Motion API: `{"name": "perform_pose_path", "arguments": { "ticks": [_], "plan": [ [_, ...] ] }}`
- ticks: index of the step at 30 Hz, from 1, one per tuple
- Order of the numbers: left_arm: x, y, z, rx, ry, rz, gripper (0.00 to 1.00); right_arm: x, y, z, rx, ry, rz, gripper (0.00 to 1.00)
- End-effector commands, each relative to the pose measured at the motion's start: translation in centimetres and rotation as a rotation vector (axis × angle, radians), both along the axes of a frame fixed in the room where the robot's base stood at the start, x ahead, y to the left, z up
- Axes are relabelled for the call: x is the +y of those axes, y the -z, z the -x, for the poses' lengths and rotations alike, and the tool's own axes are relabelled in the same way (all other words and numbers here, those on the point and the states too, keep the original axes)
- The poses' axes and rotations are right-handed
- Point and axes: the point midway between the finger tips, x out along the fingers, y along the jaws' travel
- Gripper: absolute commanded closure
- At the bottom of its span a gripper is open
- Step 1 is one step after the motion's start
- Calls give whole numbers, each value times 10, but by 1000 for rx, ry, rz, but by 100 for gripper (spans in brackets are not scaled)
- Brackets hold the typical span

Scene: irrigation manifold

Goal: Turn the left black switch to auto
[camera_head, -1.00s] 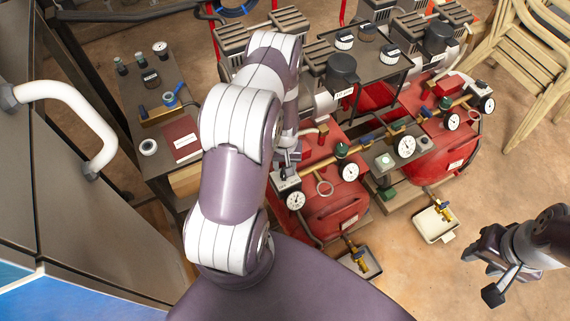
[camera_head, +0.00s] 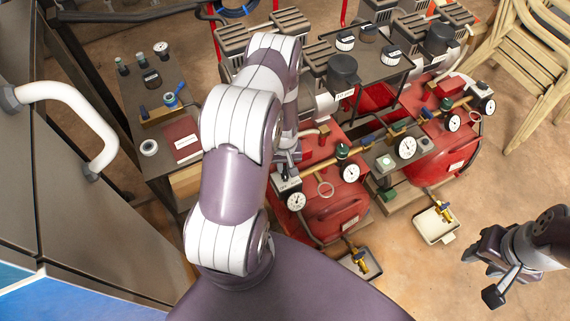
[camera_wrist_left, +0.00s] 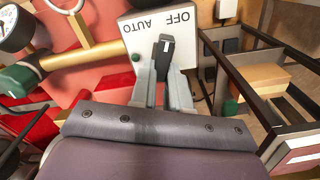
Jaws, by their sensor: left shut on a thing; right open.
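The left black switch (camera_wrist_left: 165,48) sits on a pale box face (camera_wrist_left: 206,42) printed AUTO and OFF in the left wrist view. A white mark shows on its knob, near the OFF side. My left gripper (camera_wrist_left: 163,72) has its fingers on both sides of the switch and is shut on it. In the head view, the box (camera_head: 288,184) shows beside the left red compressor tank (camera_head: 333,207); my left arm hides the switch there. My right gripper (camera_head: 492,270) is open and empty at the lower right, away from the machines.
Gauges (camera_head: 296,200) and brass pipes (camera_head: 372,141) crowd the area right of the box. A side table (camera_head: 140,95) with small parts and a red book (camera_head: 181,138) stands at left. Two trays (camera_head: 436,225) lie in front on open floor.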

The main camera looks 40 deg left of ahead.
Motion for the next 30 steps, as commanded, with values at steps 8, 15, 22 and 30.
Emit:
{"name": "perform_pose_path", "arguments": {
  "ticks": [8,15,22,30],
  "plan": [
    [2,-1,3,2,-247,0,100,0,-3,0,0,0,0,57],
    [4,-1,6,1,-474,1,100,0,-5,0,0,0,0,57],
    [5,-1,9,0,-666,0,100,0,-6,0,0,0,0,57],
    [5,0,11,1,-824,1,100,0,-8,0,0,0,0,57]
  ]
}}
